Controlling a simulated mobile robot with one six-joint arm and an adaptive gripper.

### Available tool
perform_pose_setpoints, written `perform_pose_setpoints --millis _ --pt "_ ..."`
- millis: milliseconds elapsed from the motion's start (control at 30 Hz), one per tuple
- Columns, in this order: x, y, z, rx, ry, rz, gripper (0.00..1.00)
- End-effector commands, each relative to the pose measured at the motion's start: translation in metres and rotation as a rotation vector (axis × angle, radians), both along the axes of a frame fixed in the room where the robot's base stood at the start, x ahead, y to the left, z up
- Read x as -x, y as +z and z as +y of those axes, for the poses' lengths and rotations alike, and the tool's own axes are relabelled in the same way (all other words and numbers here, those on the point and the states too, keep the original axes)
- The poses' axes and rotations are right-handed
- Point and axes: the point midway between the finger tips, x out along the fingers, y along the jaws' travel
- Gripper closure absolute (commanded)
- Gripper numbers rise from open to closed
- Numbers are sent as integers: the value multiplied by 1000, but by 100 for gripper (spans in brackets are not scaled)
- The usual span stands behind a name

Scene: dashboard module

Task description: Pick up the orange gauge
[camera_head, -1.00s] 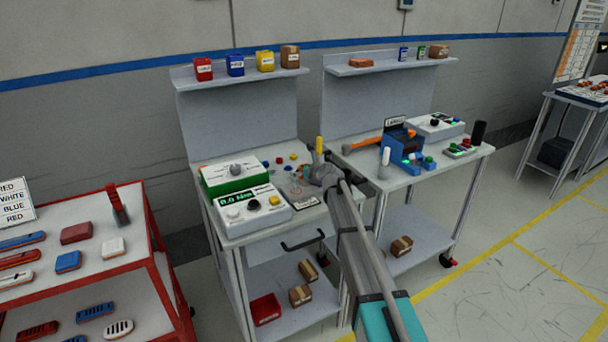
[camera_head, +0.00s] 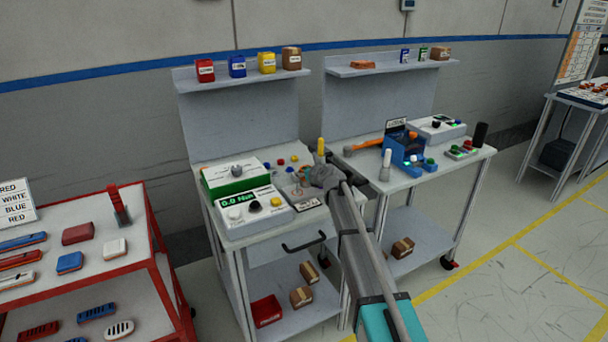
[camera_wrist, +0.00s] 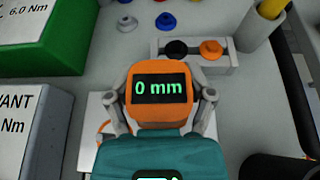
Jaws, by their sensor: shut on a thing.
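The orange gauge (camera_wrist: 158,112) fills the middle of the wrist view, its dark screen reading "0 mm" in green. My gripper (camera_wrist: 162,98) is shut on it, one grey finger against each side. Below the gauge in the wrist view, a white plate and a bit of orange show at the left; the gauge's underside is hidden, so I cannot tell whether it touches the bench.
A grey holder (camera_wrist: 185,62) with a black and an orange knob stands just beyond the gauge. A yellow-topped cylinder (camera_wrist: 262,25) is at its right. A green-based box (camera_wrist: 55,45) and a white box (camera_wrist: 35,125) stand at the left. Coloured knobs lie behind.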

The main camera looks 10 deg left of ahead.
Motion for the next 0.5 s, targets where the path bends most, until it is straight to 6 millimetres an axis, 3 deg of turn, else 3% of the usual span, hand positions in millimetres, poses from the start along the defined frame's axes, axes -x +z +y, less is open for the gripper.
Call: perform_pose_setpoints --millis 500 --pt "0 25 0 0 0 0 90"
